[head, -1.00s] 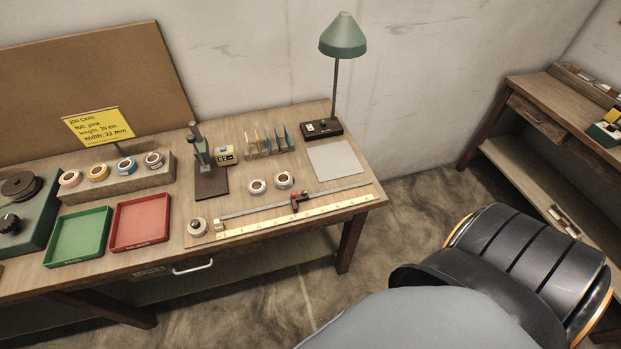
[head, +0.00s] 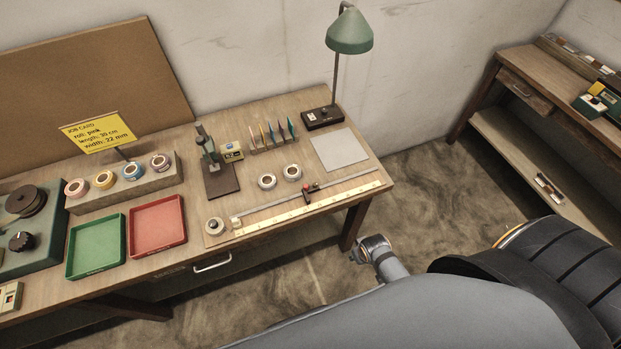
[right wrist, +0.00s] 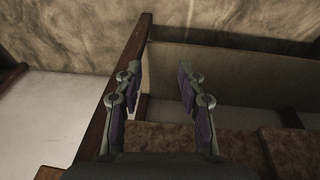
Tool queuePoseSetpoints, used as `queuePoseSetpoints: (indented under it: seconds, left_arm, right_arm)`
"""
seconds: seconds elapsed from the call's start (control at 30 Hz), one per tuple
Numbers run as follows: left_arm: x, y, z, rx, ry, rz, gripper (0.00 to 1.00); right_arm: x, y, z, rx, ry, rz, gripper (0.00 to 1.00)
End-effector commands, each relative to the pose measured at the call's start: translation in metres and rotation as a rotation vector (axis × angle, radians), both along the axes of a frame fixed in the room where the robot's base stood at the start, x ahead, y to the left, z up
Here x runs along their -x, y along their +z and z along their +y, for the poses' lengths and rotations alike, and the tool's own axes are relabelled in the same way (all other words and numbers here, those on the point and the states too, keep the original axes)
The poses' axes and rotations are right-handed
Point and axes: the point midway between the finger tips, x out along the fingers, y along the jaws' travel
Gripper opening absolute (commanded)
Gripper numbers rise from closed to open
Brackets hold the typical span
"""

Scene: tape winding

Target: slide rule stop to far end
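The rule (head: 300,211) lies along the front right edge of the bench, a pale scale strip with a metal rail (head: 345,187) behind it. The stop (head: 310,193), a dark slider with a red knob, sits on the rail a little past its middle, toward the right. In the right wrist view my right gripper (right wrist: 158,80) is open and empty, with floor and wooden furniture beyond it. Its fingers do not show in the head view, where a grey link of my arm (head: 382,258) shows in front of the bench. My left gripper is in no view.
Two more rolls (head: 267,181) lie behind the rail. A grey pad (head: 340,150), green lamp (head: 349,32), green tray (head: 73,268) and red tray (head: 134,248) stand on the bench (head: 200,254).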

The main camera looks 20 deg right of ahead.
Motion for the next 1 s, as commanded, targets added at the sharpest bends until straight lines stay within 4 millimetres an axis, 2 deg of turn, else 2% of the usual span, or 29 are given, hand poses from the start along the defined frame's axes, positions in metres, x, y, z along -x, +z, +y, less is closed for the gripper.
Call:
queuePoseSetpoints:
  seconds: [0.03, 0.27, 0.4, 0.47, 0.6, 0.8, 0.9, 1.0]
  left_arm:
    - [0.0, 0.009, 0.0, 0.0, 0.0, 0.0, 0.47]
    - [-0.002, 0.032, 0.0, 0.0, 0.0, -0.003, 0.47]
    - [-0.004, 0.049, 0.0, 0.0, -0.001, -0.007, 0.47]
    - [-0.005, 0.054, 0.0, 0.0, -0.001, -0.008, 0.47]
    - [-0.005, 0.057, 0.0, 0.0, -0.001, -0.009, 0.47]
    - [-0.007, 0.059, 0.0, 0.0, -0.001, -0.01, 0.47]
    - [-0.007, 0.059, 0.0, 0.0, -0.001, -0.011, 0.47]
    - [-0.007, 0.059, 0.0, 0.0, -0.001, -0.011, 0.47]
  right_arm:
    - [-0.01, 0.027, 0.002, -0.001, 0.005, -0.013, 0.39]
    - [-0.046, 0.137, 0.015, -0.012, 0.06, -0.047, 0.39]
    - [-0.075, 0.216, 0.031, -0.038, 0.178, -0.07, 0.39]
    - [-0.093, 0.243, 0.041, -0.057, 0.276, -0.077, 0.39]
    - [-0.131, 0.264, 0.058, -0.102, 0.487, -0.086, 0.39]
    - [-0.175, 0.281, 0.076, -0.148, 0.71, -0.119, 0.39]
    - [-0.185, 0.285, 0.08, -0.161, 0.769, -0.13, 0.39]
    - [-0.187, 0.286, 0.081, -0.163, 0.782, -0.132, 0.39]
